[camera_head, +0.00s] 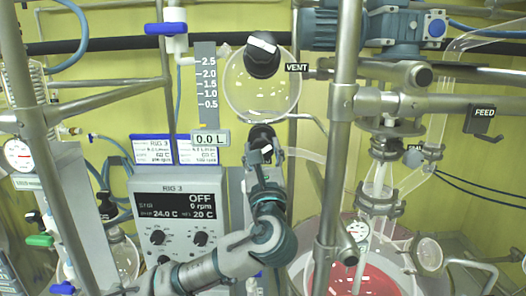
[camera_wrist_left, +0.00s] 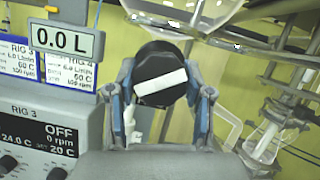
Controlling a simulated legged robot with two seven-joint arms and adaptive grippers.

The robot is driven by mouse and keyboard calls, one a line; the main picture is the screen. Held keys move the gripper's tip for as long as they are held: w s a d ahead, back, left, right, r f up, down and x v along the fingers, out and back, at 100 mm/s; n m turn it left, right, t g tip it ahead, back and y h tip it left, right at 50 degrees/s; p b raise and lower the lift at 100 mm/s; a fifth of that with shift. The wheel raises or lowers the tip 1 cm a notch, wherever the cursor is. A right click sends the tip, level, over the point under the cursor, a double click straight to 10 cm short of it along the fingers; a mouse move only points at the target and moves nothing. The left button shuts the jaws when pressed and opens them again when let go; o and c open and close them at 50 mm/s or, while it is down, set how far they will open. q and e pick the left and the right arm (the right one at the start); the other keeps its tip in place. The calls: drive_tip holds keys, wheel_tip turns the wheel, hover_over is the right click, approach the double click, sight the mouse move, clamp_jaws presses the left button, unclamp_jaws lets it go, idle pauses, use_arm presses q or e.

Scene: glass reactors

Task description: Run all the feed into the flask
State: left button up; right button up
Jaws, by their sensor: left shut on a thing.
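My left gripper (camera_head: 263,150) is shut on a black valve knob (camera_wrist_left: 160,78) under the round glass feed vessel (camera_head: 250,98). The knob's white bar lies nearly level, slightly tilted, in the wrist view, between the two fingers of my left gripper (camera_wrist_left: 162,98). The vessel looks clear, with droplets on its glass. A readout (camera_head: 210,138) beside it shows 0.0 L. A black vent knob (camera_head: 262,62) with a white bar sits at the vessel's top, near the VENT label. The large glass flask (camera_head: 355,275) at the lower right holds red liquid. My right gripper is not in view.
The RIG 3 control box (camera_head: 180,215) shows OFF, 0 rpm, left of my arm. A steel post (camera_head: 336,150) stands right of my gripper. A FEED tag (camera_head: 484,113), glass joints and a blue-grey motor (camera_head: 390,25) are at the right.

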use_arm(q)
drive_tip(key=m+h+p, duration=0.1)
drive_tip(key=m+h, duration=0.1)
drive_tip(key=m, duration=0.2)
drive_tip(key=shift+f, duration=0.1)
drive_tip(key=shift+a+m+g+h+p, duration=0.15)
drive_tip(key=shift+m+h+p, duration=0.65)
drive_tip(key=shift+m, duration=0.7)
drive_tip(key=shift+d+m+g+h+p, duration=0.15)
drive_tip(key=shift+m+h+p, duration=0.65)
drive_tip(key=shift+m, duration=0.7)
drive_tip(key=shift+a+h, duration=0.1)
drive_tip(key=shift+h, duration=0.2)
drive_tip(key=o, duration=1.1)
drive_tip(key=shift+c, duration=0.2)
drive_tip(key=shift+o, duration=0.5)
drive_tip(key=shift+w, duration=0.15)
drive_tip(key=shift+s, duration=0.3)
drive_tip(key=v, duration=1.1)
drive_tip(key=shift+f, duration=0.15)
